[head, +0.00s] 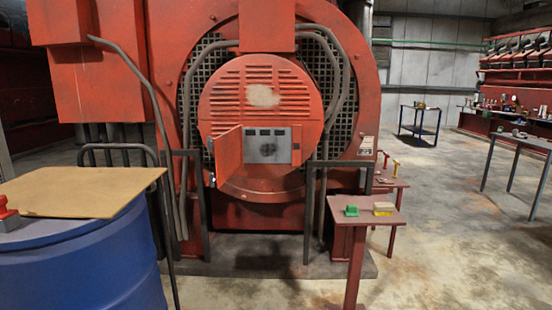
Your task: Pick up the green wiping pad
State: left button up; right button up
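A small green block (351,210), which looks like the green wiping pad, lies on the left part of a small red stand's top (367,217). The stand is at the lower right of centre in the head view, in front of the large red machine. A yellow and beige block (383,208) lies just to the right of the green one, with a small gap between them. Neither of my grippers shows in the head view.
A blue drum (80,265) topped by a tan board (85,190) fills the lower left. The red machine (265,120) has a small open door (229,155). Yellow-handled (396,166) and red items stand behind the stand. Open floor (450,250) lies to the right.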

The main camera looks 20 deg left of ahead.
aim_at(351, 212)
jog(key=i+u, duration=0.1)
jog(key=i, duration=0.55)
jog(key=i+l+u, duration=0.1)
jog(key=i, duration=0.55)
jog(key=i+l, duration=0.15)
jog(key=i, duration=0.5)
jog(key=j+u, duration=0.05)
